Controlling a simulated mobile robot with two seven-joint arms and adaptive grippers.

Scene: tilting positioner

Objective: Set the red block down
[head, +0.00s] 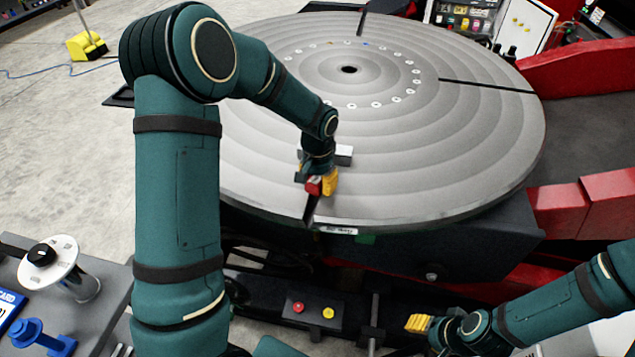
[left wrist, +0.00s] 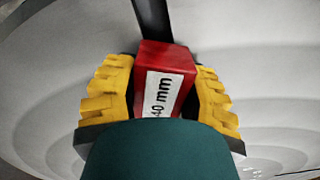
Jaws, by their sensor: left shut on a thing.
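The red block (head: 314,187) is between the yellow fingers of my left gripper (head: 322,186), near the front edge of the big round grey table (head: 460,140). In the left wrist view, the red block (left wrist: 165,80) has a white "40 mm" label and sits between both yellow fingers of my left gripper (left wrist: 160,95), which is shut on it. I cannot tell whether the block touches the table top. My right gripper (head: 420,323), with yellow fingers, is low at the right, off the table; its opening is not clear.
Dark slots cut the table, one beside the block. A ring of white-rimmed holes circles the centre hole. A panel with red and yellow buttons (head: 313,308) is below the table. A grey bench (head: 95,315) with a blue part stands at lower left. Most of the table top is clear.

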